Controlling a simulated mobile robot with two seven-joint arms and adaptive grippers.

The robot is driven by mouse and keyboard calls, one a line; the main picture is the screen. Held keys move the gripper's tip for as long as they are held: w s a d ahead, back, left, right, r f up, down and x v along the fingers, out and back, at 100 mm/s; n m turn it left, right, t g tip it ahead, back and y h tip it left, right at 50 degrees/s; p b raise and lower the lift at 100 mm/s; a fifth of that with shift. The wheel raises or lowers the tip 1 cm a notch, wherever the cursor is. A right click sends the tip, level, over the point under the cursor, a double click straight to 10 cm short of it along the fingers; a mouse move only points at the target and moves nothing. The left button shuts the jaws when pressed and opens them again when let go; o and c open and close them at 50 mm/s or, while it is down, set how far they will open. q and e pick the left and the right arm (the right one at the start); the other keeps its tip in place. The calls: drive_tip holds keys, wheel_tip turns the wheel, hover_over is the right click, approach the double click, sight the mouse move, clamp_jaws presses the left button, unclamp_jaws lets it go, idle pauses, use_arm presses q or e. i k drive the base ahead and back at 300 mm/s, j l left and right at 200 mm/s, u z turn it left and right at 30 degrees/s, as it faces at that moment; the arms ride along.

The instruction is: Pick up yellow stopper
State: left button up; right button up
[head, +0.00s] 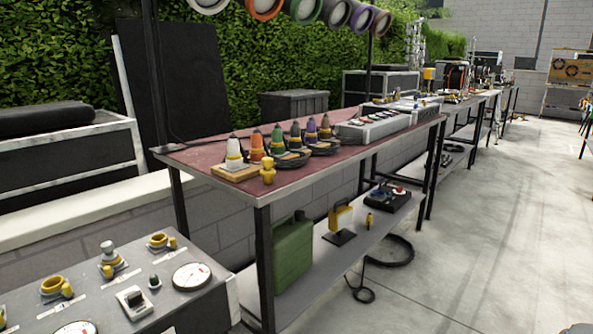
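A small yellow stopper-like piece (267,171) stands upright at the near corner of the red-topped table (190,155). It is in front of a row of coloured cones. Similar small yellow pieces sit on the grey panel at lower left, one beside a yellow ring (52,286) and one beside another yellow ring (158,240). Another small yellow piece (369,219) stands on the table's lower shelf. I cannot tell for sure which one is the yellow stopper. Neither of my grippers is in view.
The cones include a white one (234,152) and an orange one (256,146). A green canister (292,255) and a yellow-handled tool (340,220) stand on the lower shelf. A black hose (392,252) lies on the floor. The concrete floor at right is clear.

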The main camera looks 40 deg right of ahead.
sight(268, 173)
drive_tip(key=z, duration=1)
